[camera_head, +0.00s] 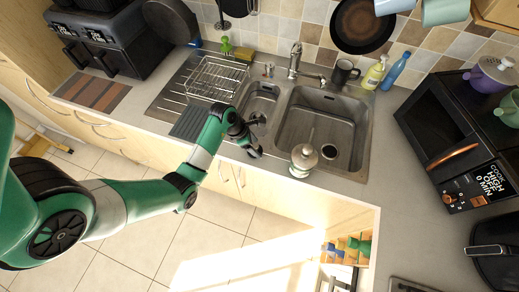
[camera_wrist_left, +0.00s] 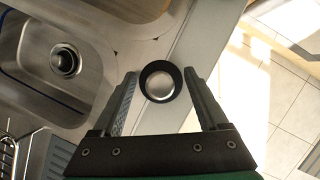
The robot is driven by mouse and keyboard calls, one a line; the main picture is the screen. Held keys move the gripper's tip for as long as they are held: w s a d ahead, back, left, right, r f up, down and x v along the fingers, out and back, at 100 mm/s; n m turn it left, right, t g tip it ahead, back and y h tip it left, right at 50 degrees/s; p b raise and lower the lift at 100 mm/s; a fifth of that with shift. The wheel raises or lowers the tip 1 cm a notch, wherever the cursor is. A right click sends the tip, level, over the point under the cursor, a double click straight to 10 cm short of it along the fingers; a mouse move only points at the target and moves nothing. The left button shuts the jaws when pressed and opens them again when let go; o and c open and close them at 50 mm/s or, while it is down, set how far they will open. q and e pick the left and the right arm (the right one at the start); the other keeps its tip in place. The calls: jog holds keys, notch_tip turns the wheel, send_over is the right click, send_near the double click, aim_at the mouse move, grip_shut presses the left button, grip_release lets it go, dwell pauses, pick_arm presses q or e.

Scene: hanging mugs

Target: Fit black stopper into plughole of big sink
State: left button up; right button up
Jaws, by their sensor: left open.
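The black stopper (camera_wrist_left: 145,79), a black ring with a silvery centre, lies near the front edge of the worktop in the left wrist view. My left gripper (camera_wrist_left: 160,85) is open, with one finger on each side of the stopper and visible gaps. In the head view the left gripper (camera_head: 250,143) is over the front rim of the small sink (camera_head: 262,100), and the stopper is hard to make out there. The big sink (camera_head: 308,118) is to its right, with a dark round plughole (camera_head: 329,151) in its floor. My right gripper is not in view.
A pale pot-like object with an upright handle (camera_head: 303,158) stands at the big sink's front left. A tap (camera_head: 295,62) rises behind the sinks, with a dark mug (camera_head: 344,73) and bottles (camera_head: 374,74) beside it. A dish rack (camera_head: 213,78) is left of the small sink.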

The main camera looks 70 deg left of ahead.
pick_arm(q)
grip_shut()
jog(key=shift+r, duration=0.1)
dwell(0.3)
